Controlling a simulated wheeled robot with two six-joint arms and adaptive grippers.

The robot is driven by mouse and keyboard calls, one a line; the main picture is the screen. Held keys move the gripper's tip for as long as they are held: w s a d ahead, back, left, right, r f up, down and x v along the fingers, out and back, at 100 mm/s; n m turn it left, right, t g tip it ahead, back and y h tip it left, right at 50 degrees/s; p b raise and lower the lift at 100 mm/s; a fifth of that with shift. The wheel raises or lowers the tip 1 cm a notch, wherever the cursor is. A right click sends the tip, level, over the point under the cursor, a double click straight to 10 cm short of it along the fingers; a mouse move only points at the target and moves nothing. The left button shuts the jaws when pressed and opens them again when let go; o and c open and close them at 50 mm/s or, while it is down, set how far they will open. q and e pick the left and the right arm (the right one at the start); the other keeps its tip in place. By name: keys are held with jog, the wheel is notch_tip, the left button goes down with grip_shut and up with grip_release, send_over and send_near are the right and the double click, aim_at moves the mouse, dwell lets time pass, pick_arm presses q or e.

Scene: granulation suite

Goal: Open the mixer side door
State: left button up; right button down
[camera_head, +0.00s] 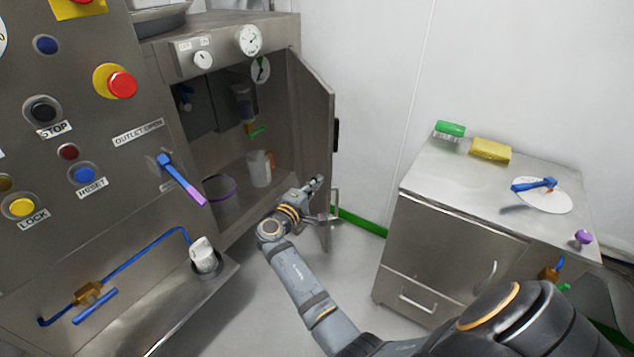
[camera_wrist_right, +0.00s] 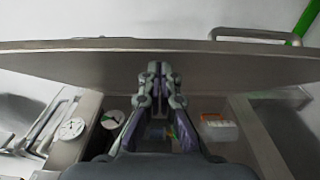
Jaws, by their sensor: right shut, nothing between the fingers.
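The mixer side door (camera_head: 312,120) stands open, swung out from the cabinet on the right of the mixer. In the right wrist view the door panel (camera_wrist_right: 60,62) spans the picture above my fingers. Its bar handle (camera_head: 335,204) is on the far side, and also shows in the right wrist view (camera_wrist_right: 262,35). My right gripper (camera_head: 317,184) is shut and empty, at the inner side of the door's lower part. In the right wrist view its fingertips (camera_wrist_right: 158,70) point at the panel; I cannot tell whether they touch it. My left gripper is out of view.
The open compartment holds a whitish container (camera_head: 260,168) and a purple-rimmed vessel (camera_head: 219,188). Right of the door, a steel cabinet (camera_head: 425,172) carries a green brush (camera_head: 450,128), a yellow sponge (camera_head: 490,149) and a white disc (camera_head: 545,198). Floor shows between mixer and cabinet.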

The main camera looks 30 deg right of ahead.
jog(key=s+d+n+t+y+p, duration=0.1)
jog(key=s+d+n+t+y, duration=0.2)
jog(key=d, duration=2.2)
jog(key=shift+s+n+t+y+p, duration=0.3)
jog(key=shift+n+t+y, duration=0.35)
jog(key=shift+t, duration=0.55)
jog(key=shift+w+a+f, duration=0.1)
